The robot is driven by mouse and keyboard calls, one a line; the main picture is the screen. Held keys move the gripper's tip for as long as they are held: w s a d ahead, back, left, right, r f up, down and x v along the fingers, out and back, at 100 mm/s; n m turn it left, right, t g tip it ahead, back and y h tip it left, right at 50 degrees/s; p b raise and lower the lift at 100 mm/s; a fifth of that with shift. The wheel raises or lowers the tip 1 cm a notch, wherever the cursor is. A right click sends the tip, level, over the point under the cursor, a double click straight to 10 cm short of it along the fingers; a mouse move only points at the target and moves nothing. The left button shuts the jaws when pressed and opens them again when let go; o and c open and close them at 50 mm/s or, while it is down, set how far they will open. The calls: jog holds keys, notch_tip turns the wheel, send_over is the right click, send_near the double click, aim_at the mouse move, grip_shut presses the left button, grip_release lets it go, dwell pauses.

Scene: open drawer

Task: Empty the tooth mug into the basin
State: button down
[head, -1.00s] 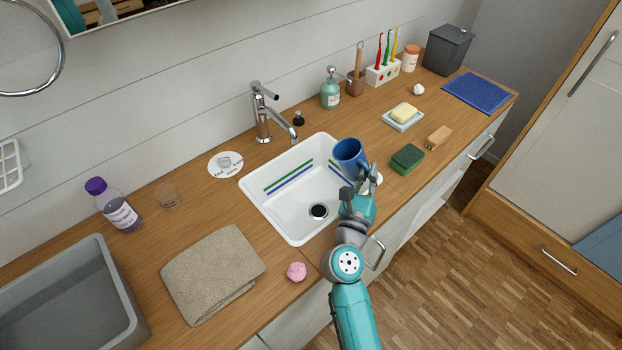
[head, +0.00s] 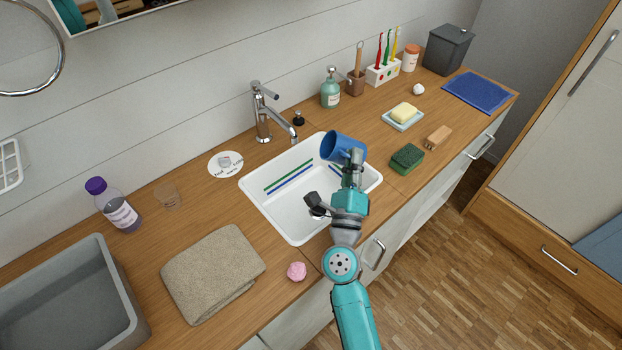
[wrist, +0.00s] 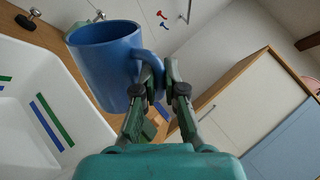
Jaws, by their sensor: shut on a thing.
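The blue mug (head: 342,147) is held over the right part of the white basin (head: 284,221). It is tilted, with its mouth toward the left in the head view; what is inside cannot be made out. My gripper (head: 354,157) is shut on the mug's handle. In the wrist view the mug (wrist: 107,65) is left of my gripper (wrist: 160,82), with the handle between the fingers. The drain shows partly behind my wrist. Green and blue stripes lie on the basin's inner wall.
A chrome faucet (head: 263,113) stands behind the basin. A green sponge (head: 407,158) and a wooden brush (head: 438,137) lie to the right. A folded towel (head: 212,272) and a pink ball-like thing (head: 296,271) lie to the left and front.

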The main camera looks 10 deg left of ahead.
aim_at(339, 160)
jog(key=shift+a+r+n+y, duration=0.15)
jog(key=shift+r+n+y, duration=0.2)
jog(key=shift+n, duration=0.35)
jog(key=shift+s+a+f+n+y, duration=0.1)
jog(key=shift+a+f+n+y, duration=0.1)
jog(key=shift+n+y, duration=0.35)
jog(key=shift+a+f+n, duration=0.1)
jog(key=shift+f+n, duration=0.05)
jog(key=shift+n, duration=0.5)
jog(key=shift+s+t+y, duration=0.1)
jog(key=shift+t+y, duration=0.2)
jog(key=shift+s+a+r+n+y, duration=0.1)
jog(key=shift+a+r+n+y, duration=0.1)
jog(key=shift+a+n+y, duration=0.35)
jog(key=shift+s+a+r+n+y, duration=0.15)
jog(key=shift+a+n, duration=0.15)
jog(key=shift+n, duration=0.45)
jog(key=shift+w+d+r+n+y, duration=0.1)
jog(key=shift+d+r+n+y, duration=0.15)
jog(key=shift+n+y, duration=0.2)
jog(key=shift+a+r+n+y, duration=0.15)
jog(key=shift+n+y, duration=0.4)
jog(key=shift+n, duration=0.5)
jog(key=shift+a+f+n+y, duration=0.35)
jog(key=shift+f+n+y, duration=0.1)
jog(key=shift+n+y, duration=0.45)
